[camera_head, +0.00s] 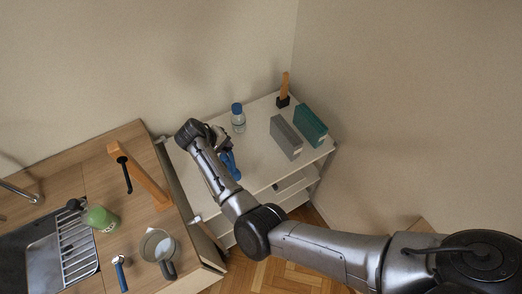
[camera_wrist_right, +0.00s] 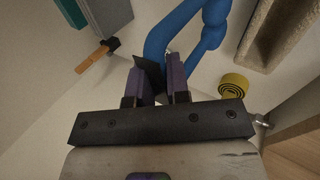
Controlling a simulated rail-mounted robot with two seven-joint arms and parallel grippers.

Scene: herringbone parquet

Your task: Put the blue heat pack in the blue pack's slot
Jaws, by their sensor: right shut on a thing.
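A blue, bulging, tube-like thing (camera_head: 229,165) is on or just above the white table (camera_head: 258,158), beside my right arm; I cannot tell surely that it is the heat pack. In the right wrist view the blue thing (camera_wrist_right: 182,30) runs from the top edge down between the purple-padded fingers. My right gripper (camera_wrist_right: 162,68) is shut on it. In the head view my right gripper (camera_head: 218,138) is partly hidden by its own wrist. No slot marked for a blue pack can be made out. My left gripper is not in view.
The white table also holds a blue-capped bottle (camera_head: 238,118), a grey box (camera_head: 286,138), a teal box (camera_head: 311,126) and a wooden-handled tool (camera_head: 284,90). A beige trough (camera_wrist_right: 288,28) and a yellow roll (camera_wrist_right: 233,86) show in the wrist view. A counter (camera_head: 97,180) stands left.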

